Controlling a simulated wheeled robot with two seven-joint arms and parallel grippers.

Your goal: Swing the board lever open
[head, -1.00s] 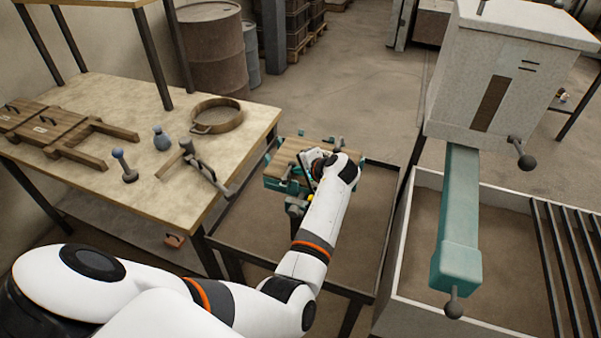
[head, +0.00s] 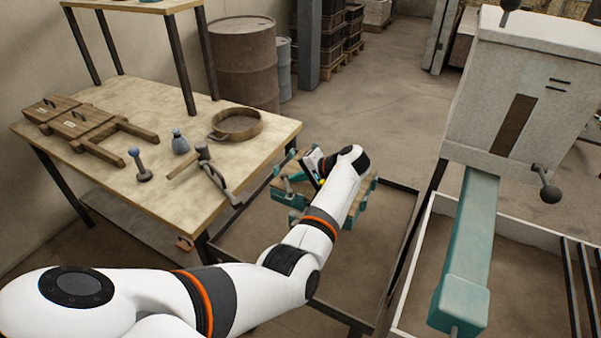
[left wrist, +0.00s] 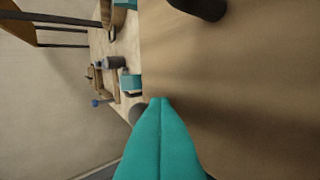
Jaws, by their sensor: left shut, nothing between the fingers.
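A grey rounded part (left wrist: 137,113) is beside the fingertips; contact cannot be told. My right gripper is not in view.
A work table (head: 262,135) at left holds a ring sieve (head: 236,123), hand tools and wooden frames. A grey box machine (head: 530,95) with a teal beam (head: 475,230) stands at right. The low tray (head: 255,232) has free room in front.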

